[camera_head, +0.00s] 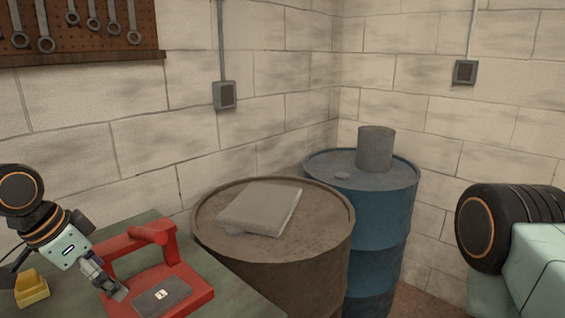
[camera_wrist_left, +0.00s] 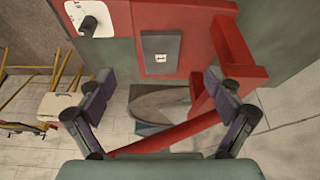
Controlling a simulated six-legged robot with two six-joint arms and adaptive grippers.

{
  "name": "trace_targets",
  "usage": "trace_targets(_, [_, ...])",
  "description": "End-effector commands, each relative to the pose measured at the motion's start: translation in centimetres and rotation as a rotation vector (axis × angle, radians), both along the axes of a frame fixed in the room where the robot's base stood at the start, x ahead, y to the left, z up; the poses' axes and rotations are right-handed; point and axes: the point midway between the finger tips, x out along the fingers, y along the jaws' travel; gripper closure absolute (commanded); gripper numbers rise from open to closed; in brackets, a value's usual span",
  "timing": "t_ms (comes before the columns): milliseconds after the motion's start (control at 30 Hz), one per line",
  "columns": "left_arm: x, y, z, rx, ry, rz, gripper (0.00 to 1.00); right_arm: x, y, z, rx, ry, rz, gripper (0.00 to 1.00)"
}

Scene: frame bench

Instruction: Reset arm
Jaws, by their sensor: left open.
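My left gripper (camera_head: 116,288) is in the lower left of the head view, at the left side of a red frame (camera_head: 195,297) on the bench. Whether the gripper touches the frame I cannot tell. Of my right arm only links show at the right edge of the head view; its gripper is out of view.
A yellow block (camera_head: 32,288) is on the green bench (camera_head: 236,290) at left. A brown drum (camera_head: 290,270) bearing a grey folded item (camera_head: 260,207) stands beside the bench. A blue drum (camera_head: 385,225) bears a grey cylinder (camera_head: 375,149). Wrenches hang on a pegboard (camera_head: 90,45).

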Motion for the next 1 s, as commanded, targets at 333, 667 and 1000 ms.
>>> trace_targets(333, [1.4,-1.1,-4.7,0.003,0.004,-0.001,0.08,0.0,0.0,0.0,0.0,0.0,0.0,1.0])
trace_targets(667, [2.7,-2.0,-8.2,0.001,0.002,-0.001,0.08,0.0,0.0,0.0,0.0,0.0,0.0,1.0])
trace_targets(1000, [3.2,-2.4,-9.5,0.001,-0.001,-0.001,0.08,0.0,0.0,0.0,0.0,0.0,0.0,1.0])
